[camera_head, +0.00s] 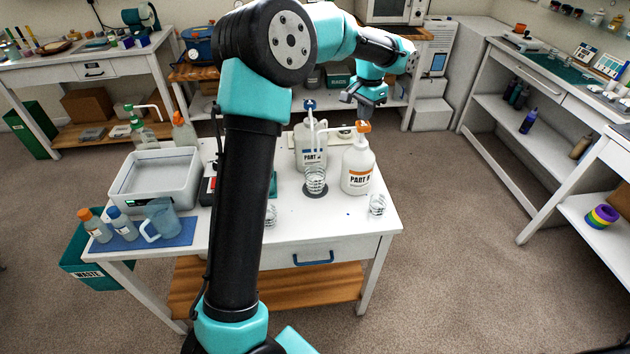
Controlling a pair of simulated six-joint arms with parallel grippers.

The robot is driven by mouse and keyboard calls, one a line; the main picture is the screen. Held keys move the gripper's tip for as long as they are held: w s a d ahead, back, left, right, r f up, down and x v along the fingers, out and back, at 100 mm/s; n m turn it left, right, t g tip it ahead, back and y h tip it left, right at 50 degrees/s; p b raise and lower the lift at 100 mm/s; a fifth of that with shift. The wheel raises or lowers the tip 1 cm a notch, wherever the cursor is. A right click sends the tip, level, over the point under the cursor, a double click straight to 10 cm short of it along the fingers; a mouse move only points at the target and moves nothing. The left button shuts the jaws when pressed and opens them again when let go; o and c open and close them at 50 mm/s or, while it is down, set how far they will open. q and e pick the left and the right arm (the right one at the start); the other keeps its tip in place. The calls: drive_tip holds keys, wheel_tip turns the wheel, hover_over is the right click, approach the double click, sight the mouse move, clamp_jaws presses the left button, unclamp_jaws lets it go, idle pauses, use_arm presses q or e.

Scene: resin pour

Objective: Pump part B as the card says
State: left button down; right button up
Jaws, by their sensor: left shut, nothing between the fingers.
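The white bottle with an orange label (358,178) stands on the right of the white bench, its lettering partly legible as PART and a blurred letter. Its orange pump head (363,127) has a white spout reaching left toward a clear cup (316,178). The cup stands on a dark round pad (316,194). The PART A bottle (307,147), with a blue pump head (309,104), stands behind the cup. My left gripper (364,112) is shut and empty, pointing down just above the orange pump head; I cannot tell if they touch. My right gripper is not in view.
Other clear cups stand at the bench's right (377,205) and beside my arm (270,215). My arm hides part of the bench.

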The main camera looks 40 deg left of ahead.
use_arm(q)
drive_tip(key=shift+r, duration=0.1)
drive_tip(key=shift+r, duration=2.95)
